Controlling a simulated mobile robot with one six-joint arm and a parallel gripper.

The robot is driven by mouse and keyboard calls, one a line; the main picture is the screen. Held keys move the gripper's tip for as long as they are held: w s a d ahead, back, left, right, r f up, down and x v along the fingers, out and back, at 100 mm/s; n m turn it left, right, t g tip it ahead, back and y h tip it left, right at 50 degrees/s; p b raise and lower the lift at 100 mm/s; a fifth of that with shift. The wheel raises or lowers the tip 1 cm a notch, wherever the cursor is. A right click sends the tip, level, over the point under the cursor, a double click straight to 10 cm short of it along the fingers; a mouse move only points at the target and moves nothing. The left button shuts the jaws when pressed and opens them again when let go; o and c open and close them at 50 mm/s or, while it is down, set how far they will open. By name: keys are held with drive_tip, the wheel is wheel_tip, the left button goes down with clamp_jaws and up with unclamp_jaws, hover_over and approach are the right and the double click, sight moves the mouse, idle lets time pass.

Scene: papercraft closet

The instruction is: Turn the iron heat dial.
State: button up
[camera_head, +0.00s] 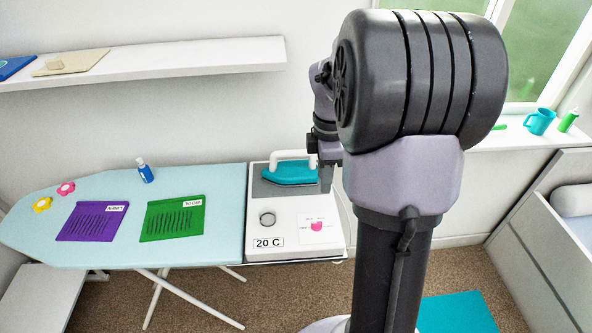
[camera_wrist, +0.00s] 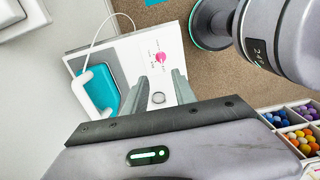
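The heat dial (camera_head: 267,219) is a small round grey knob on the top of the white iron station (camera_head: 258,200). A label on the station (camera_head: 268,243) reads "20 C". The teal iron with its white handle (camera_head: 290,173) stands on a grey pad behind the dial. My gripper (camera_head: 326,178) is above the right part of the station, to the right of the iron, partly hidden by my arm. In the wrist view my gripper (camera_wrist: 159,78) is open and empty. The dial (camera_wrist: 158,98) shows between its two fingers, apart from them. The iron (camera_wrist: 101,90) lies left of the fingers.
The ironing board (camera_head: 110,190) left of the station holds a purple cloth (camera_head: 92,222), a green cloth (camera_head: 172,218), a blue bottle (camera_head: 145,171) and two flower-shaped pieces. A shelf (camera_head: 180,62) hangs above. Trays of coloured balls (camera_wrist: 292,116) show at lower right in the wrist view.

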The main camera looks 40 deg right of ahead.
sight(317, 223)
drive_tip(key=f+b, duration=0.2)
drive_tip(key=f, duration=0.3)
drive_tip(key=f+b, duration=0.3)
drive_tip(key=f, duration=0.3)
drive_tip(key=f+b, duration=0.2)
drive_tip(key=f, duration=0.4)
drive_tip(key=shift+w+a, duration=0.2)
drive_tip(key=shift+a, duration=0.2)
drive_tip(key=shift+c, duration=0.2)
clamp_jaws()
